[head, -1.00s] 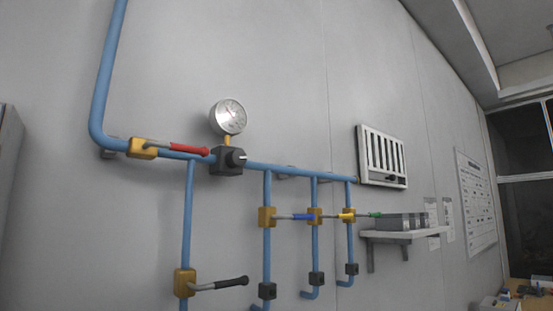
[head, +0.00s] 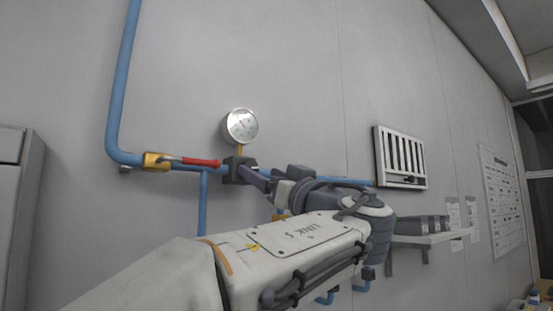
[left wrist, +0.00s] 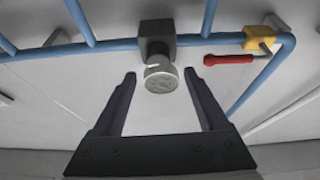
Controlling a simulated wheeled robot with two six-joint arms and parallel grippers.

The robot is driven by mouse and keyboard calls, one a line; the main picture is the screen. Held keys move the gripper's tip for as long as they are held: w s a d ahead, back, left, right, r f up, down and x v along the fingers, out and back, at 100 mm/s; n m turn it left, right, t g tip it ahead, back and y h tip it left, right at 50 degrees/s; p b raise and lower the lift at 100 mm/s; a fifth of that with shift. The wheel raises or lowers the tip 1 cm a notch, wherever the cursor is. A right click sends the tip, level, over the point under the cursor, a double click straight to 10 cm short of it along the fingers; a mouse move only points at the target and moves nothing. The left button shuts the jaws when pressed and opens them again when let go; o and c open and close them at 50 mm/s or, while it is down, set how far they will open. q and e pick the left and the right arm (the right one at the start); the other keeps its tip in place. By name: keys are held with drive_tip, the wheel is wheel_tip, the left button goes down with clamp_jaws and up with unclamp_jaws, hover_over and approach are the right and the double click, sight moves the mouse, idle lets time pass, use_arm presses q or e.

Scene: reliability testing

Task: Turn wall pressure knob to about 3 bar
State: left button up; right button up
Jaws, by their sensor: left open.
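The round pressure gauge (head: 241,125) is on the grey wall above a dark regulator block with its knob (head: 237,169) on the blue pipe. The dial reading is too small to tell. My left gripper (head: 256,179) is open, its fingertips close to the knob's right side and partly covering it. In the left wrist view, which looks upside down, the two fingertips (left wrist: 159,73) are apart. Contact with the knob cannot be told.
A red-handled valve (head: 190,162) is on the pipe left of the knob; it also shows in the left wrist view (left wrist: 230,59). A vent grille (head: 399,157) and a shelf (head: 432,238) are to the right. My left arm hides most of the lower valves.

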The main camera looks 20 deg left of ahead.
sight(251, 167)
use_arm(q)
drive_tip(key=p+x, duration=0.2)
drive_tip(key=x, duration=0.2)
drive_tip(key=shift+w+a, duration=0.15)
drive_tip(key=shift+w, duration=0.05)
